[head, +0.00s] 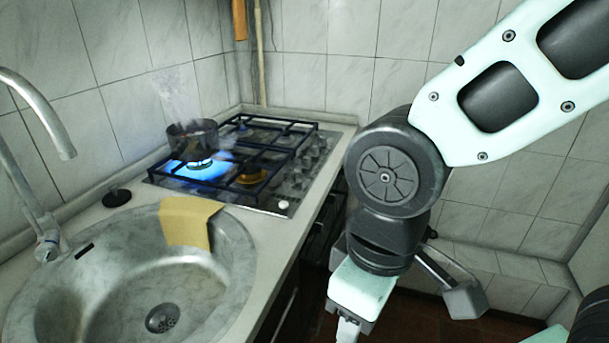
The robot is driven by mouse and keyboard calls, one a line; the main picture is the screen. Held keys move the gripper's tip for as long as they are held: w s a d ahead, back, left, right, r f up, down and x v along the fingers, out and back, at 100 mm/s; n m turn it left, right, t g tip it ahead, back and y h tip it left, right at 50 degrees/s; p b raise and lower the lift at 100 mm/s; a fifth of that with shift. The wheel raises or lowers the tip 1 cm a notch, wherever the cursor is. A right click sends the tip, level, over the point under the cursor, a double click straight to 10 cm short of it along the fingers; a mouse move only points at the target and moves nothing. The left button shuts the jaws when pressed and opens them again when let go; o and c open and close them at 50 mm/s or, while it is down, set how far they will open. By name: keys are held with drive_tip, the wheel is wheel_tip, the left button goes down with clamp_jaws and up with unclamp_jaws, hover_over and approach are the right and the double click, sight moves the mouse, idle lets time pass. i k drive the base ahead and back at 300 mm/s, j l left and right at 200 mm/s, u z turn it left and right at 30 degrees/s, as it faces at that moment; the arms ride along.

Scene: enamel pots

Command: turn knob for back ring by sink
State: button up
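The gas stove (262,197) stands beyond the sink (240,262). A dark pot (192,140) sits over its back ring by the sink, with a large blue flame (205,171) burning underneath and steam above. Several knobs (313,160) line the stove's right, front edge; a pale round one (283,205) is at the near end. Which knob belongs to the back ring cannot be told. My gripper (349,331) points down at the bottom centre, right of the counter and apart from the knobs. Its fingertips are partly cut off by the frame, so its opening cannot be told.
A yellow cloth (190,221) hangs over the sink's far rim. A tap (40,105) curves over the left, and a black stopper (116,197) lies on the counter. The counter's front edge lies left of my gripper. Floor is free below my arm.

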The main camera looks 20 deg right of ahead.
sight(296, 178)
drive_tip(key=i+l+z, duration=0.2)
drive_tip(key=i+l, duration=0.25)
drive_tip(key=i+l+z, duration=0.25)
drive_tip(key=i, duration=0.4)
